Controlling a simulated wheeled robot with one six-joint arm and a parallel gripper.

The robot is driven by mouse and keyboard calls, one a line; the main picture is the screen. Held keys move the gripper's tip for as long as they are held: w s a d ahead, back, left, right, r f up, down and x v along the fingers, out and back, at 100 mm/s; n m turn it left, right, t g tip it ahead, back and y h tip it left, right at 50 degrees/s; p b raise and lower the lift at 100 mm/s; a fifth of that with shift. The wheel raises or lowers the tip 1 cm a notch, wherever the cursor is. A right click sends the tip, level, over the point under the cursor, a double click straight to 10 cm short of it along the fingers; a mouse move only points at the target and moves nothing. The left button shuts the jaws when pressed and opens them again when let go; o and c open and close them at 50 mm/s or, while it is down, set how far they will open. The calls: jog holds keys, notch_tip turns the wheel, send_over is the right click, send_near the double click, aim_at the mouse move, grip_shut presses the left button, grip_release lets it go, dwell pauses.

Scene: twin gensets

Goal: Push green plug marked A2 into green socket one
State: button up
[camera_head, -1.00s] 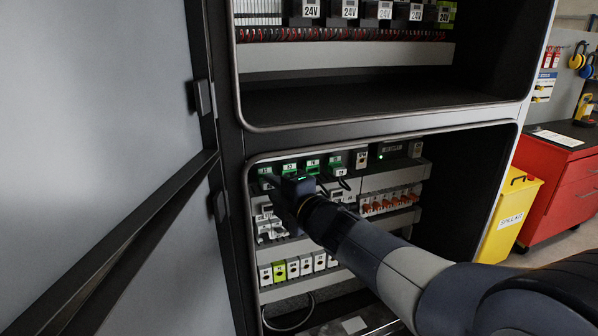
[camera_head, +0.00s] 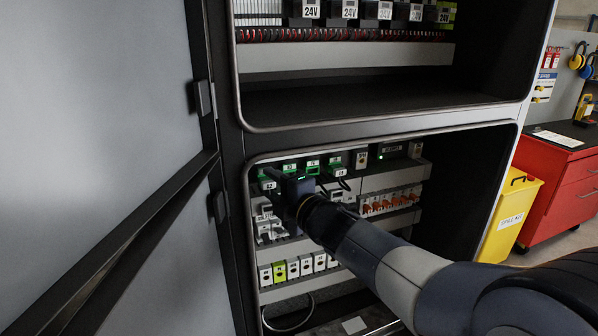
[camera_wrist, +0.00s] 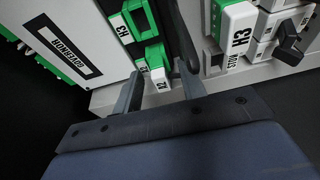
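The plug marked A2 (camera_wrist: 160,74) is a small white and green block in the wrist view. It shows between the two fingers of my gripper (camera_wrist: 158,88), with a visible gap on each side. My gripper is open and points at it. A green socket block (camera_wrist: 152,20) with a white H3 label sits just beyond the plug; whether the plug touches it I cannot tell. In the head view my gripper (camera_head: 279,181) is in the lower cabinet bay, at the left of a row of green blocks (camera_head: 312,165). It hides part of that row and the plug.
Orange connectors (camera_head: 385,204) sit right of my gripper. The bay's metal frame (camera_head: 250,240) and the open door (camera_head: 100,150) bound the left side.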

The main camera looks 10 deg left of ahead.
jog(key=shift+s+d, duration=0.1)
jog(key=v, duration=1)
jog(key=shift+s+d+b, duration=0.15)
jog(key=shift+d+b, duration=0.05)
jog(key=shift+b, duration=0.15)
jog(key=x, duration=1.1)
jog(key=shift+s+p, duration=0.1)
jog(key=shift+p, duration=0.3)
jog(key=shift+s+d, duration=0.15)
